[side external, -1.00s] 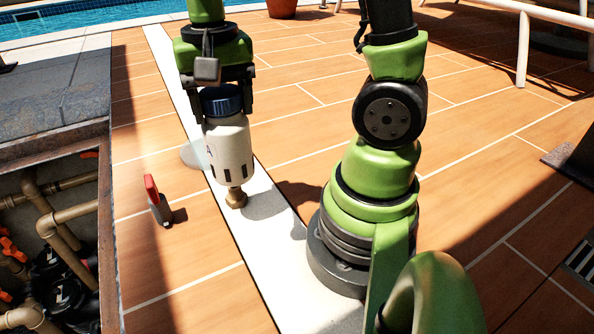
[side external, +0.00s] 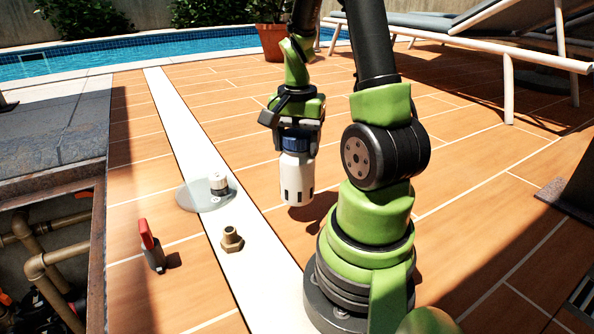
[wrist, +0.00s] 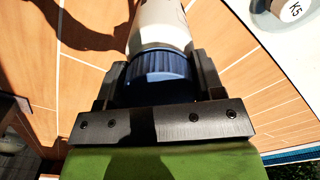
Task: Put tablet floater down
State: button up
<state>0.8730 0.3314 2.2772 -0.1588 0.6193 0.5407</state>
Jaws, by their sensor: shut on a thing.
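The tablet floater (side external: 297,180) is a white slotted cylinder with a blue cap. My gripper (side external: 297,135) is shut on the blue cap and holds the floater upright over the orange tiles, just right of the white strip. In the side view its lower end appears close to the tiles, but I cannot tell whether it touches. In the wrist view the floater (wrist: 160,25) runs away from my gripper (wrist: 157,90), with the cap between the two dark fingers. The floater's far end is cut off there.
A brass fitting (side external: 231,239) stands on the white strip (side external: 183,120). A red-handled valve (side external: 150,246) stands near the open pit with pipes (side external: 45,240). Tiles behind the floater are clear.

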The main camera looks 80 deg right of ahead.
aim_at(297, 164)
jog(key=shift+f, duration=2.5)
jog(key=o, duration=1.3)
jog(key=shift+c, duration=0.2)
